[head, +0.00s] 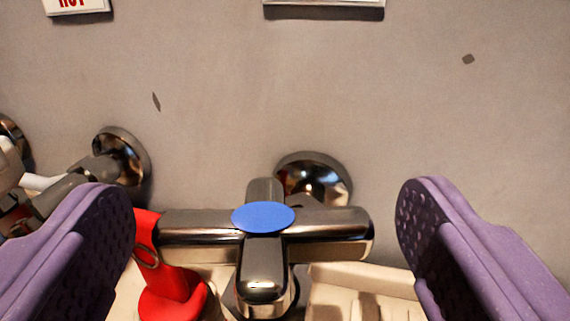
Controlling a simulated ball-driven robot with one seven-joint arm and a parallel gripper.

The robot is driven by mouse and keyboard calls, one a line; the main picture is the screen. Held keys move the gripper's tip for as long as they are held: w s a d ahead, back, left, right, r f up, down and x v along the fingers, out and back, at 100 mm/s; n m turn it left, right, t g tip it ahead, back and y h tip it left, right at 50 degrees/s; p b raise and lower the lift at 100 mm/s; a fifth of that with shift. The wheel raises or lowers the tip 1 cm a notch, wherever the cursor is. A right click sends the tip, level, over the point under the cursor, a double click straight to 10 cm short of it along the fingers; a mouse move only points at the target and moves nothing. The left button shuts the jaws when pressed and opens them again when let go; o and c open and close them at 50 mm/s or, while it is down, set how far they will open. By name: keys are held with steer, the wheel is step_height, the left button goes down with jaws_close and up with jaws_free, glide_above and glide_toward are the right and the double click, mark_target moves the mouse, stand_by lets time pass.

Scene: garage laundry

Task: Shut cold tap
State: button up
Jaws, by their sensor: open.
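The cold tap (262,245) is in the lower middle of the head view. It has a chrome cross handle with a blue oval cap (263,217) and a round chrome wall flange (318,178) behind it. My gripper (270,235) is open, with one purple finger left of the handle and the other right of it. The left finger is near the handle's left arm, and a gap shows between the handle and the right finger. Nothing is held. The tap's spout and lower body are mostly hidden below the handle.
A red object (170,280) sits beside the handle's left arm, partly behind my left finger. Another chrome fitting (122,160) is on the wall at left, below a "HOT" sign (75,5). A cream object (365,290) lies below right. The grey wall is close behind.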

steer(key=shift+w+a, duration=0.1)
steer(key=shift+w, duration=0.75)
steer(key=c, duration=1)
steer(key=shift+o, duration=0.2)
steer(key=m+h+b, duration=0.2)
steer(key=h, duration=0.1)
steer(key=shift+a+f+b, duration=0.1)
steer(key=shift+a+b, duration=0.05)
steer(key=shift+b, duration=0.15)
steer(key=shift+m+h+b, duration=0.5)
steer(key=shift+m+h, duration=0.3)
steer(key=shift+h, duration=0.5)
steer(key=o, duration=1)
steer(key=shift+c, duration=0.2)
